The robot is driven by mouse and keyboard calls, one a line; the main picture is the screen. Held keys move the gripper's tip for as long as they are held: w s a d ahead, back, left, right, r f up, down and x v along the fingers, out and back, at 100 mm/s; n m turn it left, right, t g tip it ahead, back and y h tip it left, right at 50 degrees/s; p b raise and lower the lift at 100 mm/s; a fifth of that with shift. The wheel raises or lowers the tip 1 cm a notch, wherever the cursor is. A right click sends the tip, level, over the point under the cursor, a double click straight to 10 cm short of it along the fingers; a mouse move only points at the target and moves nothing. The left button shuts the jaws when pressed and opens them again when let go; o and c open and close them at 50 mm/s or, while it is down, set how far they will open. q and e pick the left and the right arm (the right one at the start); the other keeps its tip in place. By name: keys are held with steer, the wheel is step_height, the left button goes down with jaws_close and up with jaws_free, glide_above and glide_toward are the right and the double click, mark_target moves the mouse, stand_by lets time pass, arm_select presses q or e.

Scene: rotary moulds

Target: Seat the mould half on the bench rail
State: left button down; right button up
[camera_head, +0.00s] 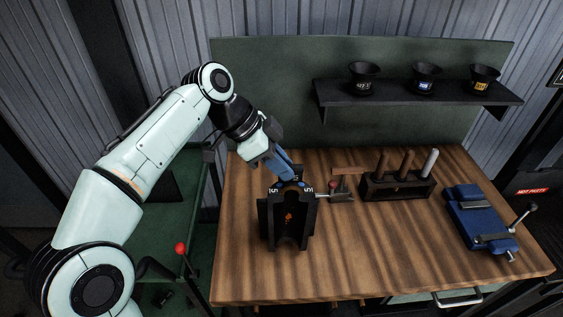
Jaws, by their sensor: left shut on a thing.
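The mould half (289,235) is a dark, blocky piece with an open channel and a small orange mark inside. It stands upright over the left part of the wooden bench (350,262). My left gripper (291,182) reaches down from behind and is shut on the mould half's top edge. White markings show beside the fingers. I cannot tell whether the mould half touches the bench or hangs just above it. No bench rail can be made out clearly; the mould half may hide it. My right gripper is not in view.
A red-knobbed metal clamp (342,194) sits close to the mould half's right. A dark tool rack (392,187) and a blue vise (480,217) stand farther right. A shelf (405,97) holds three black cups. The front middle of the bench is clear.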

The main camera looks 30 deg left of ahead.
arm_select(q)
steer(key=shift+d+f+b, duration=0.1)
steer(key=shift+f+b, duration=0.05)
steer(key=shift+b, duration=0.15)
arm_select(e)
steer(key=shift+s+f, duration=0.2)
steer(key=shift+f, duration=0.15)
arm_select(q)
steer(key=c, duration=1)
jaws_free()
steer(key=shift+f, duration=0.45)
steer(key=p+v, duration=0.4)
steer(key=v, duration=1)
steer(key=shift+d, duration=0.1)
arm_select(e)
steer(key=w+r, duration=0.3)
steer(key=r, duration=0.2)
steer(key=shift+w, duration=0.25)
arm_select(q)
steer(key=shift+s, duration=0.1)
